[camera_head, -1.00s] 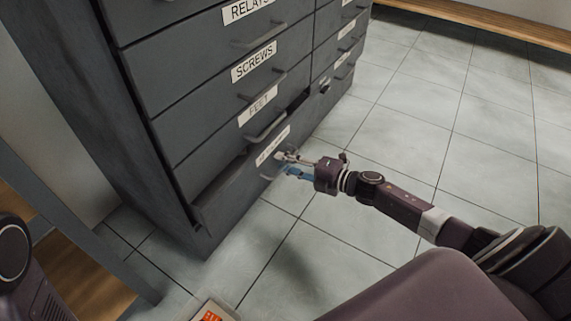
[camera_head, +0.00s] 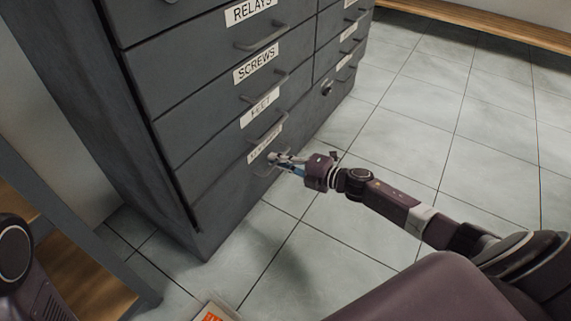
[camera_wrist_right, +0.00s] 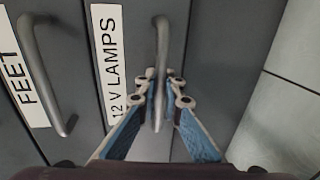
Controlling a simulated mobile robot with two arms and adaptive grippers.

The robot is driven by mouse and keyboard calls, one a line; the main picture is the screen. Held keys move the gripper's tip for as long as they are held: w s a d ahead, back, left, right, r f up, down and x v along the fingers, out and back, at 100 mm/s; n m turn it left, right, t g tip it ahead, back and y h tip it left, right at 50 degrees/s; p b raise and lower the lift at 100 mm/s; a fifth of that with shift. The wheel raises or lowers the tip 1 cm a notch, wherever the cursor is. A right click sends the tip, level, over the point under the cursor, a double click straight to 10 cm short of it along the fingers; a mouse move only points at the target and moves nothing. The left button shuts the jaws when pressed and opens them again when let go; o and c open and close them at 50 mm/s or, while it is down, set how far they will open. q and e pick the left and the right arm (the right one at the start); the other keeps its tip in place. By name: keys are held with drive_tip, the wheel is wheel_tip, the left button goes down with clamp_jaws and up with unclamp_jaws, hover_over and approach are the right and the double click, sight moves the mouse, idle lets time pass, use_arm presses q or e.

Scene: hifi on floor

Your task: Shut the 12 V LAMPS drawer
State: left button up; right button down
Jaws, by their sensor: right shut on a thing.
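The 12 V LAMPS drawer (camera_head: 222,187) is the bottom drawer in the left column of the dark grey cabinet. In the head view its front looks flush with the cabinet. Its white label (camera_wrist_right: 110,62) reads clearly in the right wrist view. My right gripper (camera_head: 272,160) is at this drawer's handle. In the right wrist view the blue-padded fingers (camera_wrist_right: 160,110) are shut on the grey bar handle (camera_wrist_right: 161,50), one on each side of it. Part of the handle is hidden by the fingers in the head view. My left gripper is not in view.
The FEET (camera_head: 259,111), SCREWS (camera_head: 256,65) and RELAYS (camera_head: 248,10) drawers above look shut. A wooden shelf with a grey frame (camera_head: 85,225) stands at the left. A box with an orange mark (camera_head: 212,310) is at the bottom edge. The tiled floor (camera_head: 440,150) to the right is clear.

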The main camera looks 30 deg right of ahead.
drive_tip(key=shift+w+a, duration=0.2)
drive_tip(key=shift+w, duration=0.25)
drive_tip(key=c, duration=2)
unclamp_jaws()
drive_tip(key=shift+w+a, duration=0.1)
drive_tip(key=shift+a, duration=0.05)
drive_tip(key=shift+c, duration=0.2)
drive_tip(key=v, duration=1.2)
